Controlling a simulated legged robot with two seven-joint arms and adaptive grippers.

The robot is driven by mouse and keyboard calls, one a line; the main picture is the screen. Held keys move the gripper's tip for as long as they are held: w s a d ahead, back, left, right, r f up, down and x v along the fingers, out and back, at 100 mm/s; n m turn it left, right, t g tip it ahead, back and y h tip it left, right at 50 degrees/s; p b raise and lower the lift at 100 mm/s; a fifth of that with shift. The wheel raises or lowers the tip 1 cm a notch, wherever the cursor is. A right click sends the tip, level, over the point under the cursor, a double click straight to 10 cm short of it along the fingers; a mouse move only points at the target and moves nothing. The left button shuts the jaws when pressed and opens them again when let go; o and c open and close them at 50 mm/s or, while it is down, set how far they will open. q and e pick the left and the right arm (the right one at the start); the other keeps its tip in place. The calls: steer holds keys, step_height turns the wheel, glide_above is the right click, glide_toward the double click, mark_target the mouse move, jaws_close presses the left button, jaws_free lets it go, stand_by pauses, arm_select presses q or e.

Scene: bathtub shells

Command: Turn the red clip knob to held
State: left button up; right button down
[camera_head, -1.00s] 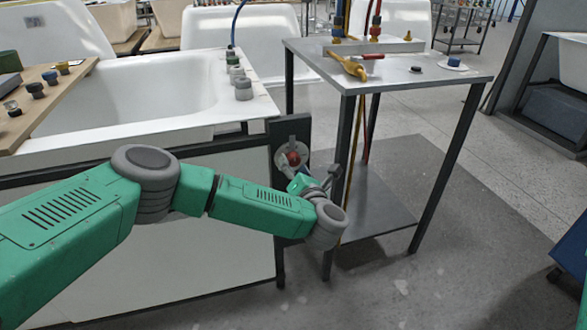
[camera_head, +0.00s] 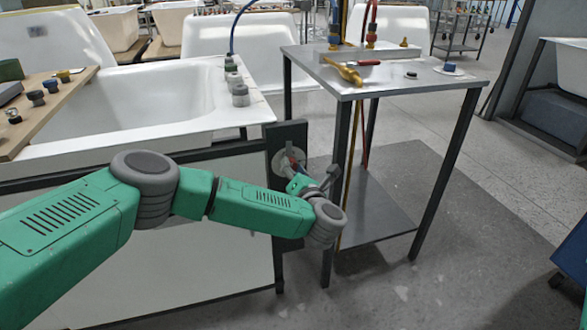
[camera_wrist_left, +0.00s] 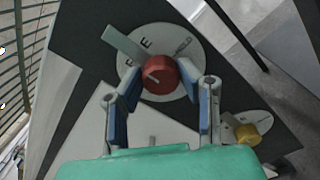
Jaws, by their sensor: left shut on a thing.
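The red clip knob (camera_wrist_left: 160,77) sits on a round pale dial plate (camera_wrist_left: 140,38) with dark lettering, too small to read fully. A grey-green tab (camera_wrist_left: 124,45) sticks out from the dial's upper left. The dial (camera_head: 281,160) is on a dark upright panel (camera_head: 286,134) at the tub's corner. My left gripper (camera_wrist_left: 163,92) has its blue-padded fingers on either side of the knob and is shut on it. In the head view the left gripper (camera_head: 300,178) hides most of the knob. My right gripper is not in view.
A yellow knob (camera_wrist_left: 247,134) on a smaller plate sits close to the right finger. A metal table (camera_head: 400,78) with a brass-coloured tool (camera_head: 343,71) and hoses stands right of the panel. The white tub (camera_head: 130,95) is behind my arm. Open floor lies at the front right.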

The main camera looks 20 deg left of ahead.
arm_select(q)
steer(key=shift+f, duration=0.25)
steer(key=shift+a+f+m+p, duration=0.1)
steer(key=shift+m+p, duration=1.7)
steer(key=shift+m, duration=2.7)
steer(key=shift+a+m+p, duration=0.1)
steer(key=shift+m+p, duration=1.7)
steer(key=shift+m, duration=2.7)
steer(key=o, duration=1.1)
steer(key=shift+o, duration=0.2)
steer(key=shift+d, duration=0.15)
